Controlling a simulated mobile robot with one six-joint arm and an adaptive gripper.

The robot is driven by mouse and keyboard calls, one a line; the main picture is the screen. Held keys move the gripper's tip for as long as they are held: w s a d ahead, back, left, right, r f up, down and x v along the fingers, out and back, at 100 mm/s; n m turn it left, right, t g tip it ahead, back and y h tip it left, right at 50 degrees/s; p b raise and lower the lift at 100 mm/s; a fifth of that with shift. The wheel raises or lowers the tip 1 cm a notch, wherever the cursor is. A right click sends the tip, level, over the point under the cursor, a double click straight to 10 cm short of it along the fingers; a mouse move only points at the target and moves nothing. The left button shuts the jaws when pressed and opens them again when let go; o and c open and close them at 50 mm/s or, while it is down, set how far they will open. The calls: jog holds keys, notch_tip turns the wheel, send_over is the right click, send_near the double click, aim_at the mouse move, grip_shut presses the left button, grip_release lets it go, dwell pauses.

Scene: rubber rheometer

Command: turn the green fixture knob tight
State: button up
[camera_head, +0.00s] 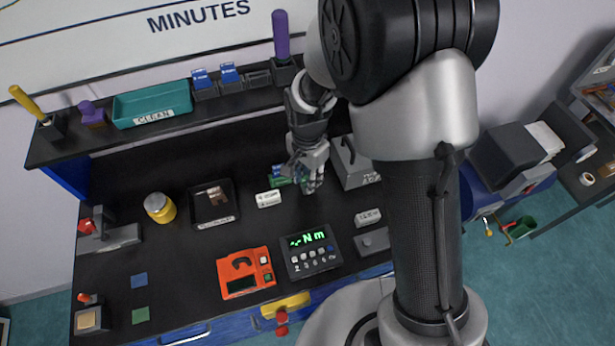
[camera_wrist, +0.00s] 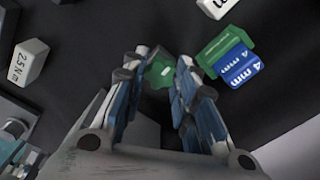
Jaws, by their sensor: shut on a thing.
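The green fixture knob (camera_wrist: 160,72) is a lobed green knob. In the wrist view it sits between the fingertips of my gripper (camera_wrist: 162,68), which is shut on it. Only part of the knob shows between the blue-grey fingers, and its base is hidden. In the head view my gripper (camera_head: 309,178) reaches down to the middle of the bench, and I cannot make out the knob there behind the fingers.
A green block (camera_wrist: 225,46) and a blue "4 mm" block (camera_wrist: 238,70) lie right of the fingers in the wrist view. A white labelled block (camera_wrist: 28,62) is at left. In the head view, a torque display (camera_head: 308,248) and an orange device (camera_head: 244,273) stand nearer the front edge.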

jog(key=shift+m, duration=0.8)
jog(key=m, duration=0.4)
jog(key=shift+m, duration=0.3)
jog(key=o, duration=0.9)
